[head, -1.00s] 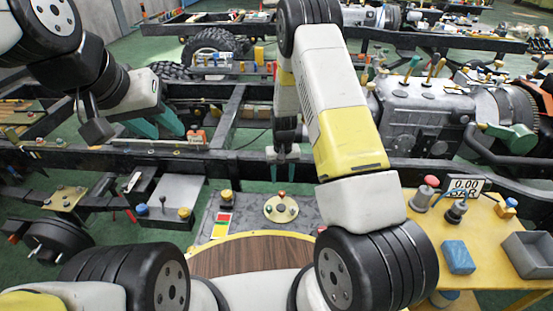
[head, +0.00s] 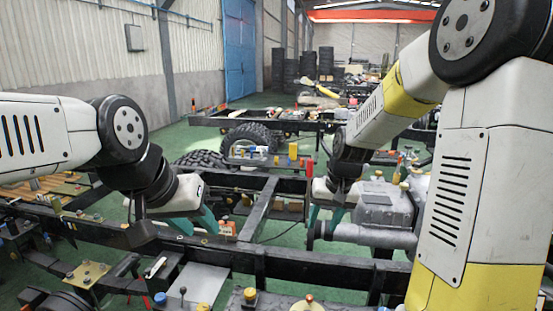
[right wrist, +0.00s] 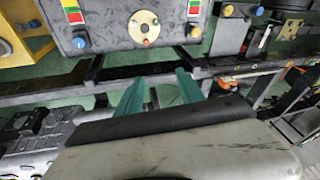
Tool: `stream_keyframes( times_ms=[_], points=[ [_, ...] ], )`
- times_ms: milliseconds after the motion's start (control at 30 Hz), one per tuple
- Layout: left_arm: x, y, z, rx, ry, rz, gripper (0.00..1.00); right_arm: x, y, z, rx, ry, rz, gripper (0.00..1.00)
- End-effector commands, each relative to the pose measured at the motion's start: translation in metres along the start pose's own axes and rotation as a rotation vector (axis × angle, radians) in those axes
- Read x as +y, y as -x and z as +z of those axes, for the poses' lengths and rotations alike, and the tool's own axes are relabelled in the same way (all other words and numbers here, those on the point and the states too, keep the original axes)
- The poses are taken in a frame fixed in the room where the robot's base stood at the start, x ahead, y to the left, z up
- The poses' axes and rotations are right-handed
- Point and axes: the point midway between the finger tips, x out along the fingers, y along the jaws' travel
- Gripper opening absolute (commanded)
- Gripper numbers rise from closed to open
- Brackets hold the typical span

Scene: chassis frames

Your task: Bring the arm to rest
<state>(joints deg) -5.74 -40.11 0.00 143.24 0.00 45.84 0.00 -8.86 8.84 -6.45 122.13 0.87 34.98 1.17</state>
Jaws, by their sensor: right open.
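My right gripper (head: 325,214) hangs in the middle of the head view. Its two teal fingers are apart, and nothing is between them. The fingers also show in the right wrist view (right wrist: 160,80), spread and empty above the dark chassis rail. My left gripper (head: 194,222) is at the left of the head view, over the chassis frame. Its teal fingers look apart, and I see nothing held. My right arm's pale and yellow links fill the right side of the head view.
A dark chassis frame (head: 330,266) runs across below both grippers. A grey engine and gearbox (head: 381,212) stands close to my right gripper. A control panel with knobs (right wrist: 150,28) is at the top of the right wrist view. Green floor shows between the rails.

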Motion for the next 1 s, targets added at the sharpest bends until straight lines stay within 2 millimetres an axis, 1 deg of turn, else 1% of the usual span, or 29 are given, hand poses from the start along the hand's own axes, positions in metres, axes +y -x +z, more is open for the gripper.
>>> stream_keyframes(
  times_ms=[33,200,267,400,500,600,733,833,1000],
  points=[
    [0.0,0.0,0.0,0.0,0.0,0.0,0.36,-0.001,0.021,0.007,0.027,0.003,-0.009,0.45],
    [0.0,0.0,0.0,0.0,0.0,0.0,0.36,-0.005,0.074,0.036,0.092,0.019,-0.029,0.45],
    [0.0,0.0,0.0,0.0,0.0,0.0,0.36,-0.006,0.091,0.048,0.115,0.025,-0.035,0.45],
    [0.0,0.0,0.0,0.0,0.0,0.0,0.36,-0.007,0.124,0.079,0.17,0.04,-0.042,0.45],
    [0.0,0.0,0.0,0.0,0.0,0.0,0.36,-0.007,0.143,0.102,0.207,0.052,-0.043,0.45],
    [0.0,0.0,0.0,0.0,0.0,0.0,0.36,-0.007,0.157,0.124,0.243,0.063,-0.042,0.45],
    [0.0,0.0,0.0,0.0,0.0,0.0,0.36,-0.007,0.167,0.145,0.276,0.074,-0.038,0.45],
    [0.0,0.0,0.0,0.0,0.0,0.0,0.36,-0.007,0.171,0.155,0.289,0.078,-0.035,0.45],
    [0.0,0.0,0.0,0.0,0.0,0.0,0.36,-0.007,0.172,0.16,0.294,0.08,-0.033,0.45]
  ],
)
